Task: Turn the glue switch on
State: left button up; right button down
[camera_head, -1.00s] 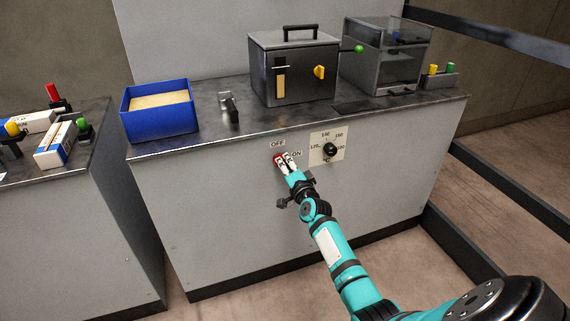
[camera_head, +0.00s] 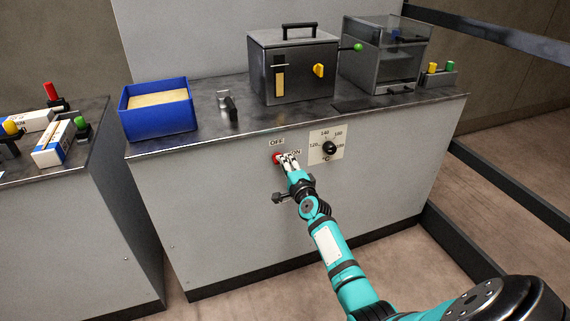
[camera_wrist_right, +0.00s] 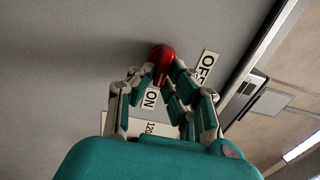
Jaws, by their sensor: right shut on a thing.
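The red glue switch (camera_head: 277,158) is on the grey front panel, below the OFF label (camera_head: 277,142) and left of the ON label (camera_head: 296,152). My right gripper (camera_head: 286,161) is at the switch with its fingers closed, covering part of it and part of the ON label. In the right wrist view the red switch (camera_wrist_right: 161,55) lies between the fingertips of my right gripper (camera_wrist_right: 160,75), with the ON label (camera_wrist_right: 150,97) and the OFF label (camera_wrist_right: 206,68) close by. The exact angle of the switch handle is partly hidden. My left gripper is out of view.
A temperature dial (camera_head: 330,149) sits just right of the switch. On the bench top stand a blue bin (camera_head: 158,120), a dark metal box (camera_head: 292,75) and a clear-sided box (camera_head: 386,60). A second bench (camera_head: 60,220) is at the left. A dark rail (camera_head: 510,202) runs at the right.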

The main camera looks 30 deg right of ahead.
jog(key=c, duration=1.4)
grip_release()
jog(key=shift+o, duration=0.2)
jog(key=v, duration=1.2)
